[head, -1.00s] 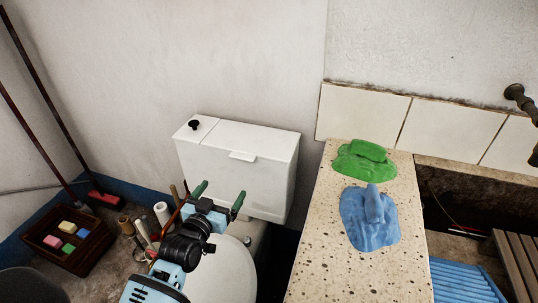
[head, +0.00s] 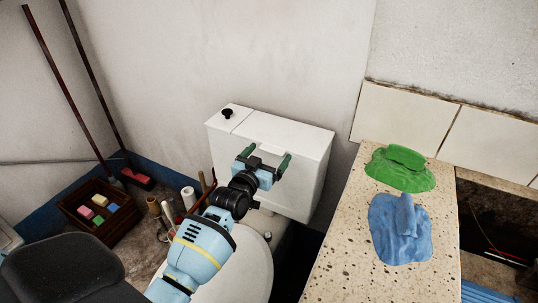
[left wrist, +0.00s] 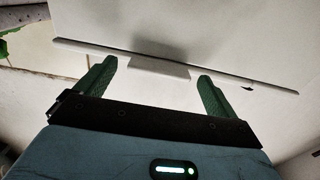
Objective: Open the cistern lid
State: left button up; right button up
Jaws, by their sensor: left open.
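The white cistern (head: 300,185) stands against the wall, and its lid (head: 290,138) lies shut on top. My left gripper (head: 266,158) is open, its green fingers in front of the cistern's upper front edge. In the left wrist view the lid's front tab (left wrist: 158,69) shows between and just beyond the fingertips of the left gripper (left wrist: 158,72). The fingers look empty. In the head view the gripper hides most of the tab. I cannot tell if a finger touches the lid. My right gripper is not in view.
A black knob (head: 227,113) stands on the cistern's fixed left part. A speckled stone counter (head: 335,260) at right carries a green cloth (head: 400,168) and a blue cloth (head: 398,230). A brown crate (head: 90,212) and several rolls sit on the floor at left.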

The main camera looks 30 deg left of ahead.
pick_arm(q)
jog(key=shift+w, duration=0.5)
jog(key=c, duration=1.4)
jog(key=shift+r, duration=0.1)
